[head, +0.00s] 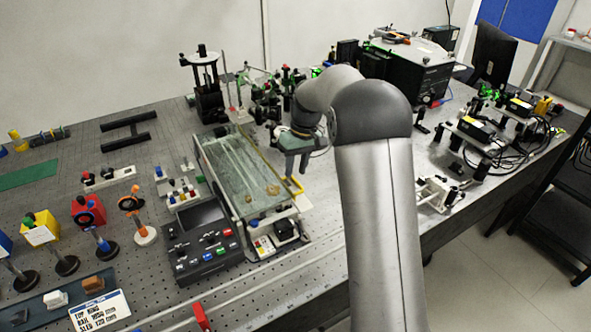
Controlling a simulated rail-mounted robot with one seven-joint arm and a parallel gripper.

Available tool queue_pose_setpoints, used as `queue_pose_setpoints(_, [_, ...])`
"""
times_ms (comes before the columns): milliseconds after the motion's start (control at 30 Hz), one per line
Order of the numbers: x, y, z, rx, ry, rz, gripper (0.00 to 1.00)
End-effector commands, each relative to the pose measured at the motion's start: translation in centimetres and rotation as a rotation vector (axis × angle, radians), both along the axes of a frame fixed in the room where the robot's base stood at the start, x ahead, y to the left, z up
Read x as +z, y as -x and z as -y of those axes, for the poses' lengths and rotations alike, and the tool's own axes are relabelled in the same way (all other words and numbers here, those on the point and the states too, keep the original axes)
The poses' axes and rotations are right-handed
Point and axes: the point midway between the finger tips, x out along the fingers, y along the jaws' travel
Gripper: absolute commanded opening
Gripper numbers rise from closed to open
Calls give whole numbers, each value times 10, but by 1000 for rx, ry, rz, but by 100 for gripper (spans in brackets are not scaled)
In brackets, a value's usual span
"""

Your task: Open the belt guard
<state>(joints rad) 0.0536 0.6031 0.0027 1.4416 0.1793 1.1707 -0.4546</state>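The belt guard (240,165) is a clear, glass-like panel over the belt unit left of my arm in the head view. It appears to lie flat over the unit, with small tan items showing through near its front. A yellow handle-like bar (295,186) is at its right side. My gripper (296,168) hangs just above the right side of the unit, close to the yellow bar. Whether it touches the bar is unclear. Its fingers are small and partly hidden, so their opening does not show.
Optics crowd the bench behind and right of my arm. Colored mounted blocks (88,210) stand at the left.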

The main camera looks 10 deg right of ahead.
Motion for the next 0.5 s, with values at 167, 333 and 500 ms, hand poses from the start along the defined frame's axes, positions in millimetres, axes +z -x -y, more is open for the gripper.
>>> queue_pose_setpoints(167, [-14,1,-3,0,0,0,31])
queue_pose_setpoints(333, [-18,1,-3,-1,1,1,31])
queue_pose_setpoints(500, [-17,1,-3,-1,1,1,25])
